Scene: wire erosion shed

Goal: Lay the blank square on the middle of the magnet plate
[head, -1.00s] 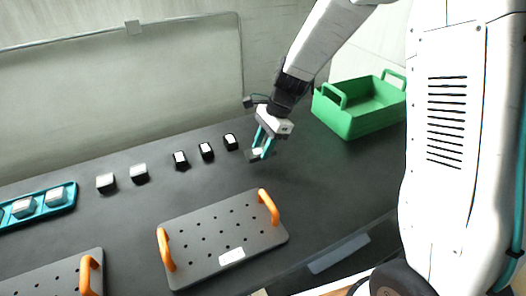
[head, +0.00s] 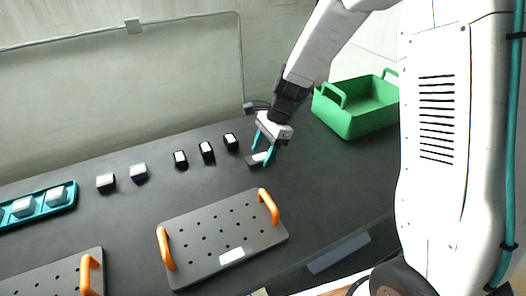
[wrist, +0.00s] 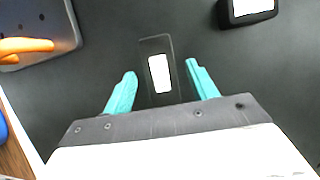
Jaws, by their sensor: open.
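My gripper (head: 264,156) is open, low over the dark table. A dark flat block with a white label (head: 253,163) lies under it. In the wrist view this block (wrist: 148,50) is between and slightly beyond the teal fingertips, with clear gaps on both sides. It looks like the blank, but I cannot read its label. A dark plate with holes and two orange handles (head: 205,240) lies in front, to the left of my gripper, its middle bare. A second such plate (head: 50,276) is at the lower left. I cannot tell which is the magnet plate.
Several small blocks with pale tops stand in a row behind, including a black one (head: 231,142) near my gripper. A teal tray (head: 40,213) with pale blocks is at the far left. A green bin (head: 347,125) stands at the right.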

